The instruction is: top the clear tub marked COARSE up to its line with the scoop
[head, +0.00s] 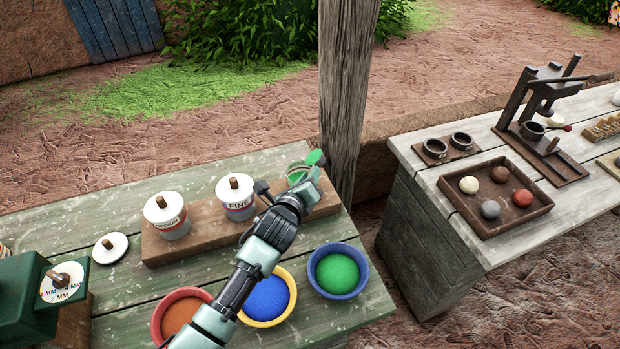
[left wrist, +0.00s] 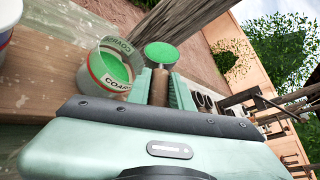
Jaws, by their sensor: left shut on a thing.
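The clear tub marked COARSE (left wrist: 113,84) stands open on the wooden rack with green powder inside. In the head view the tub (head: 293,169) is at the rack's right end, partly hidden by my left gripper. I cannot tell where the powder stands against its line. My left gripper (head: 309,178) is shut on the scoop's handle, as the left wrist view shows (left wrist: 160,88). The scoop (left wrist: 162,54) is full of green powder, fairly level, and is beside the tub's opening in that view. In the head view the scoop (head: 315,157) shows just past the tub's rim. My right gripper is not in view.
Lidded tubs MEDIUM (head: 167,217) and FINE (head: 236,197) share the rack (head: 207,236). Bowls of green (head: 338,272), blue (head: 267,297) and orange-brown powder (head: 183,309) stand in front. A loose lid (head: 110,248) lies left. A wooden post (head: 345,95) rises close behind the scoop.

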